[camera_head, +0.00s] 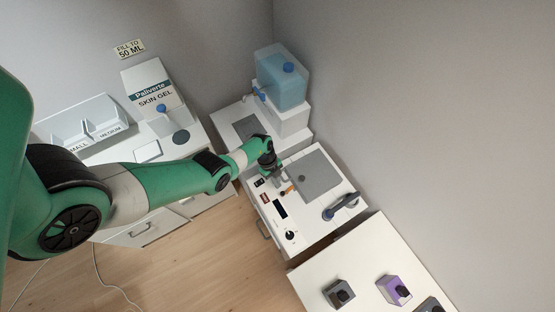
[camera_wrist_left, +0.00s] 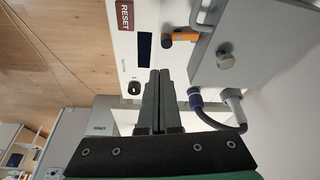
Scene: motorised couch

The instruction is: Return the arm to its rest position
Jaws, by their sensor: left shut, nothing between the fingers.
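My green left arm comes in from the left of the head view. Its gripper (camera_head: 279,182) is above the back left part of a white cabinet top (camera_head: 318,222). In the left wrist view the gripper's dark fingers (camera_wrist_left: 158,74) are shut together with nothing between them. Beyond them are a red RESET label (camera_wrist_left: 125,14), a small dark display (camera_wrist_left: 145,46) and an orange part (camera_wrist_left: 184,37). Whether the fingertips touch the panel cannot be told. My right gripper is not in view.
A grey plate (camera_head: 315,175) and a cabled handpiece (camera_head: 342,206) lie on the cabinet. A blue-liquid tank (camera_head: 283,82) stands behind. A skin gel box (camera_head: 150,85) and a divided tray (camera_head: 85,122) are at left. The front right table holds several small devices, including a purple one (camera_head: 394,290).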

